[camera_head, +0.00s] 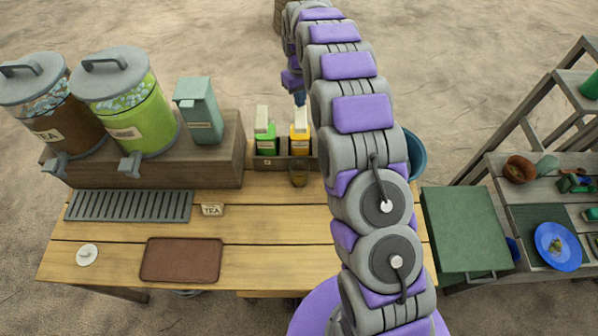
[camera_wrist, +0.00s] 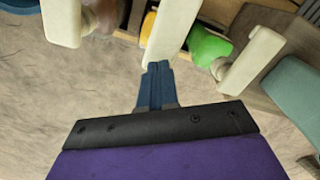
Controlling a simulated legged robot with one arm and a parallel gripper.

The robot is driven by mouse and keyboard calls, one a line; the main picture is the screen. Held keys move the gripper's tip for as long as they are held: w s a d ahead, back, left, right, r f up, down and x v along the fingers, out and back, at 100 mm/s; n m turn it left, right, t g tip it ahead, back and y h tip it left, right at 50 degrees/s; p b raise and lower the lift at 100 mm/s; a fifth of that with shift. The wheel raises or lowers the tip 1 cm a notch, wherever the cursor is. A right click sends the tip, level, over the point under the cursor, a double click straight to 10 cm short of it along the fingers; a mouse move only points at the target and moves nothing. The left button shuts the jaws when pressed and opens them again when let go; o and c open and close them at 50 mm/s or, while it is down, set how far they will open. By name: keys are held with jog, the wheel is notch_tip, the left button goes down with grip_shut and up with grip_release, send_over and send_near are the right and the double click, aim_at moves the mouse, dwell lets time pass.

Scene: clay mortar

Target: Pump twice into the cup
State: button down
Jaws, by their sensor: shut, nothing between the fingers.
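A yellow pump bottle (camera_head: 299,144) with a cream pump head (camera_head: 300,118) stands in a wooden holder. A green pump bottle (camera_head: 265,143) stands left of it. A small brownish see-through cup (camera_head: 299,177) stands before the holder, in front of the yellow bottle. My gripper (camera_head: 299,98) is shut and empty, just above and behind the yellow bottle's pump head. In the wrist view its blue fingertips (camera_wrist: 157,70) point at the cream pump head (camera_wrist: 168,28); whether they touch is unclear. A brown bottle (camera_wrist: 106,12) shows there too, hidden by my arm in the head view.
Two drink dispensers (camera_head: 124,110) and a teal bin (camera_head: 199,112) stand on a wooden riser at left. A drip grate (camera_head: 130,206), brown tray (camera_head: 181,260) and white lid (camera_head: 87,254) lie on the table. A green box (camera_head: 465,230) stands at right.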

jog(key=shift+f, duration=0.2)
jog(key=shift+f, duration=1.45)
jog(key=shift+r, duration=0.15)
jog(key=shift+r+p, duration=0.5)
jog(key=shift+r, duration=1)
jog(key=shift+r+p, duration=0.8)
jog(key=shift+r, duration=2.2)
